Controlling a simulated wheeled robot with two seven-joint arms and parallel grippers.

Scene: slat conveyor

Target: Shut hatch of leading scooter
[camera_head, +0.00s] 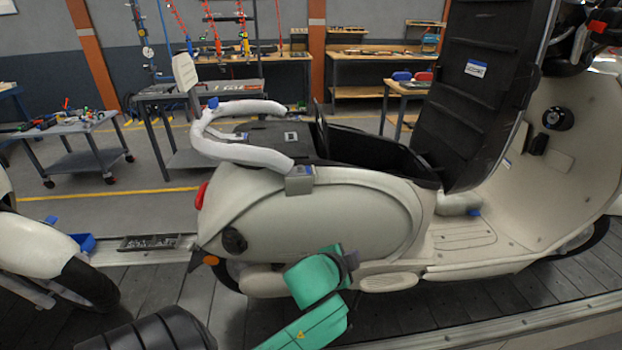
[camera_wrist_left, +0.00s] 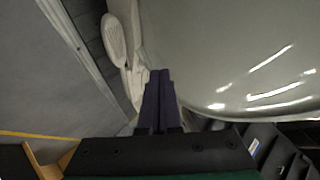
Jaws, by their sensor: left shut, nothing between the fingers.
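The cream scooter (camera_head: 310,215) stands on the slat conveyor, facing right. Its black hatch (camera_head: 470,95) is open and stands nearly upright above the dark storage opening (camera_head: 375,150). My left gripper (camera_head: 350,262) is low beside the scooter's near side panel, well below the hatch; its fingers are small and hard to make out there. In the left wrist view the two dark fingers (camera_wrist_left: 159,98) are together, with nothing between them. The pale body panel (camera_wrist_left: 225,50) fills the upper right of that view, close by. My right gripper is not in view.
A second scooter's front fender (camera_head: 35,245) shows at the left edge. The scooter's pale rear grab rail (camera_head: 240,150) curves behind the storage opening. Conveyor slats (camera_head: 480,315) run along the front. A grey trolley (camera_head: 80,125) and workbenches (camera_head: 370,75) stand farther back.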

